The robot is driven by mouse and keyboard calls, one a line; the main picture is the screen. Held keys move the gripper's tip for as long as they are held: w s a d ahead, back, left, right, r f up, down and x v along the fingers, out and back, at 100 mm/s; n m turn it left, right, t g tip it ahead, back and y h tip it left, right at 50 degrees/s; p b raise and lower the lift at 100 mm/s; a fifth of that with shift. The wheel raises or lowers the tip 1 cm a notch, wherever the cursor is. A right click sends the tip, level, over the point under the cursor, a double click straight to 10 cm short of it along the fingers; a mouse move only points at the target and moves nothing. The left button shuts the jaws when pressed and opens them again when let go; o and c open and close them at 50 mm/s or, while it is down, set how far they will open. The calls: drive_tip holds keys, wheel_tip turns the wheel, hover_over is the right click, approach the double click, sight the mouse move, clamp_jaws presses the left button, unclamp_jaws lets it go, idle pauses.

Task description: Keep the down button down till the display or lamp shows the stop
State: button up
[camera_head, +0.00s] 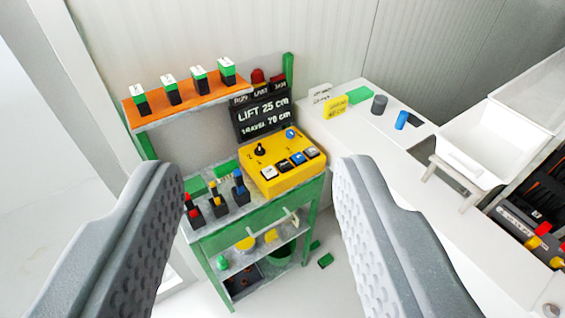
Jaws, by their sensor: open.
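A yellow control box (277,178) sits on a green workbench. It carries a black joystick (260,149), a blue round knob (291,134) and a row of white, black, blue and white push buttons (283,166). I cannot read which one is the down button. Behind it a black display (262,115) reads "LIFT 25 cm" and "TRAVEL 70 cm". A red lamp (258,76) stands above the display; I cannot tell if it is lit. My gripper (245,225) is open and empty in the foreground, its two fingers apart and well short of the box.
An orange shelf (190,97) holds several green-and-black blocks. Red, yellow and blue-topped tools (216,203) stand left of the box. A white counter (345,140) at right bears a grey cylinder (379,104), a blue cylinder (402,120) and small signs. A white bin (485,150) stands further right.

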idle(0.4)
clamp_jaws()
idle(1.6)
